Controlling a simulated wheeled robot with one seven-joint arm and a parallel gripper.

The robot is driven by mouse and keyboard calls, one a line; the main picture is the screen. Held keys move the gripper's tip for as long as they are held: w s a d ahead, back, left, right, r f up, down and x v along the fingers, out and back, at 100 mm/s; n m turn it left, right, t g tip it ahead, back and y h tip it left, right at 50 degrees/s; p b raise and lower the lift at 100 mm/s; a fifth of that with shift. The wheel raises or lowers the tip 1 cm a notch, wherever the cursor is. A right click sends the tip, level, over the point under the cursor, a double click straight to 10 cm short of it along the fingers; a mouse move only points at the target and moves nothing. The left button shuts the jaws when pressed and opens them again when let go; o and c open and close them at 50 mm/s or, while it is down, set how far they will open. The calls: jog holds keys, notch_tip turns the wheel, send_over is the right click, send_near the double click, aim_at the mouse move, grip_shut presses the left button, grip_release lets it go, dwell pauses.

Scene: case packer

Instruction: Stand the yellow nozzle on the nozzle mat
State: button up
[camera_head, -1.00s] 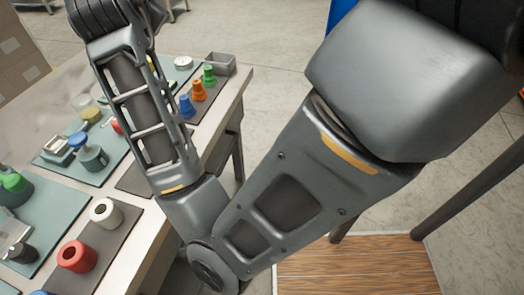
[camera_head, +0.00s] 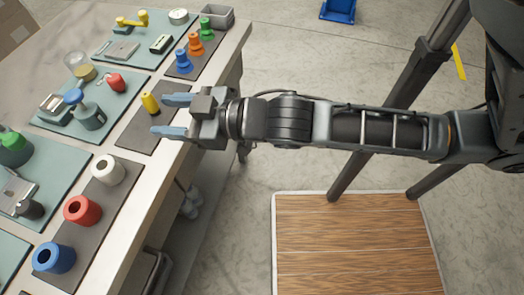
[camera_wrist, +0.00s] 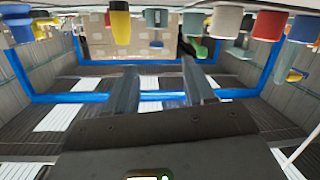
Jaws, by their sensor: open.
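A yellow nozzle-like piece (camera_head: 150,102) with a dark end stands on the dark middle mat (camera_head: 138,130). It also shows upside down at the top of the wrist view (camera_wrist: 120,22). Blue (camera_head: 183,61), orange (camera_head: 196,44) and green (camera_head: 206,30) nozzles stand in a row on the dark nozzle mat (camera_head: 190,75) farther along the table's right edge. My gripper (camera_head: 160,115) points left over the table edge, open and empty. Its upper fingertip is close to the yellow piece, which is not between the fingers. Both fingers show in the wrist view (camera_wrist: 158,66).
Green-grey mats to the left hold a pump bottle (camera_head: 90,115) and other parts. A grey bin (camera_head: 218,17) is at the far corner.

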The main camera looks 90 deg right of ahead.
jog(key=s+a+y, duration=0.1)
jog(key=s+a, duration=0.4)
jog(key=s, duration=0.3)
jog(key=s+a+g+y, duration=0.1)
jog(key=s+a+y, duration=0.1)
jog(key=s+a, duration=0.4)
jog(key=shift+s+a+f, duration=0.25)
jog(key=shift+s+f, duration=0.05)
jog(key=shift+s, duration=0.55)
